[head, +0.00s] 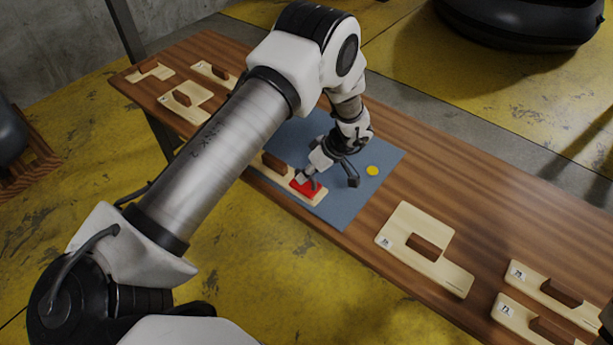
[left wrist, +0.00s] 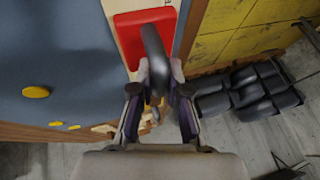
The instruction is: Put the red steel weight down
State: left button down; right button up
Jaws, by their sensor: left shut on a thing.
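The red steel weight (head: 308,188) is a flat red block at a pale wooden piece (head: 320,197) on the blue-grey mat (head: 345,208). In the left wrist view the red weight (left wrist: 138,32) shows at the top, with a dark curved bar over it. My left gripper (head: 306,178) comes down over the weight from above and is shut on it. In the left wrist view its fingers (left wrist: 158,105) close around the dark bar. I cannot tell whether the weight touches the wood beneath it. My right gripper is not in view.
A yellow disc (head: 372,171) lies on the mat, right of my left gripper. Several pale wooden pieces with brown blocks stand along the brown table (head: 455,170), such as one (head: 424,250) at the right.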

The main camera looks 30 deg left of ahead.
pick_arm(q)
jog(key=shift+f, duration=0.1)
jog(key=c, duration=1.2)
grip_release()
jog(key=shift+s, duration=0.1)
jog(key=shift+o, duration=0.2)
jog(key=b+v, duration=0.2)
jog(key=v, duration=1)
jog(key=shift+b, duration=0.35)
